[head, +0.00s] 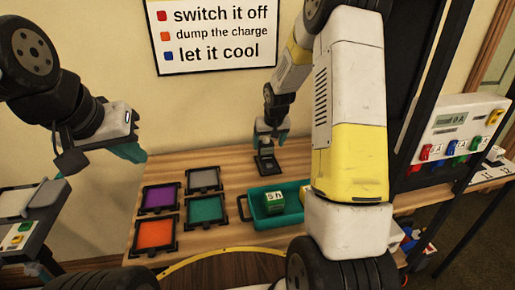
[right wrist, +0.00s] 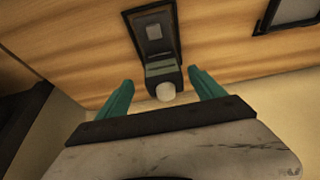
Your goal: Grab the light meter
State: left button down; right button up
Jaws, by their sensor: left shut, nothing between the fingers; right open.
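The light meter (right wrist: 153,35) is a dark slab with a small grey window and a pale round dome at one end. It is on the wooden table, and it also shows in the head view (head: 266,165) below my right gripper. My right gripper (right wrist: 163,88) is open, with its teal fingers on either side of the dome end. Nothing is gripped, and I cannot tell whether a finger touches it. My left gripper (head: 130,152) is shut and empty, off to the left above the table's left side.
Purple (head: 160,198), grey (head: 204,179), orange (head: 154,233) and teal (head: 206,209) framed panels lie left of the meter. A teal tray (head: 258,213) holding a green block (head: 274,203) stands in front. A white panel with coloured plugs (head: 458,130) is at right.

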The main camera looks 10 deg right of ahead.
aim_at(266, 150)
jog(key=x, duration=0.4)
jog(key=shift+a+f, duration=0.2)
jog(key=shift+f, duration=0.2)
grip_shut()
